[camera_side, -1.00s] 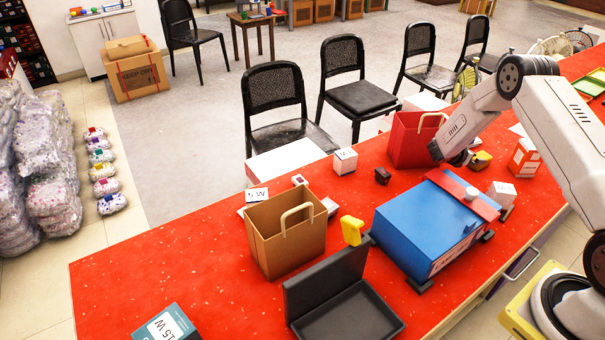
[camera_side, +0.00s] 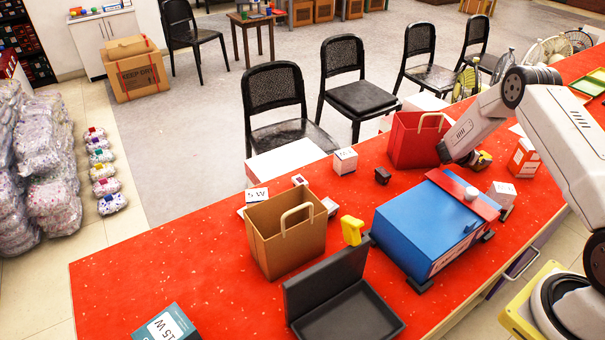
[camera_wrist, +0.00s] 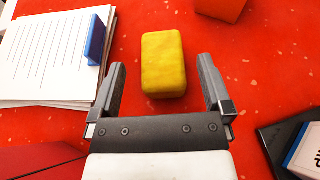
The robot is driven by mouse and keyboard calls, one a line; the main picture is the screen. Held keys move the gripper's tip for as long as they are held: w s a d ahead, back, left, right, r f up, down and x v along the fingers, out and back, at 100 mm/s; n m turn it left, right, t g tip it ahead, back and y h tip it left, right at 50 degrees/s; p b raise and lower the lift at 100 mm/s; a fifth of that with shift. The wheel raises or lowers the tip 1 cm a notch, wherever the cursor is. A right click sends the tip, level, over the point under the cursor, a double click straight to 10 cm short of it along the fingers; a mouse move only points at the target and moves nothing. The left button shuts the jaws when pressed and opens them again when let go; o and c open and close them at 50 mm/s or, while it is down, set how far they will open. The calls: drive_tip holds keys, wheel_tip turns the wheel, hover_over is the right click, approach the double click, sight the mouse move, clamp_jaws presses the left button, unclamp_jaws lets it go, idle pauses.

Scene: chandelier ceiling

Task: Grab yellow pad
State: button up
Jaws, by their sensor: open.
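The yellow pad (camera_wrist: 163,64) is a small rounded block lying on the red tabletop. In the wrist view it sits between and just beyond the fingertips of my gripper (camera_wrist: 162,75), which is open and empty. In the side view the yellow pad (camera_side: 483,158) shows to the right of my gripper (camera_side: 450,158), partly hidden by my wrist.
A blue box with a red top (camera_side: 415,225) stands in front of my gripper, and a red bag (camera_side: 405,145) behind it. A paper stack with a blue object (camera_wrist: 45,55) lies left of the pad. An orange-and-white box (camera_side: 524,158) stands right.

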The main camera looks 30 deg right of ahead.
sight(485, 154)
drive_tip(key=shift+x, duration=1.9)
drive_tip(key=c, duration=1.2)
drive_tip(key=shift+r, duration=0.2)
drive_tip(key=shift+r, duration=0.75)
drive_tip(key=s+a+r, duration=0.9)
drive_tip(key=s+r, duration=0.1)
drive_tip(key=r, duration=0.1)
drive_tip(key=shift+s+a, duration=0.2)
drive_tip(key=shift+s, duration=0.1)
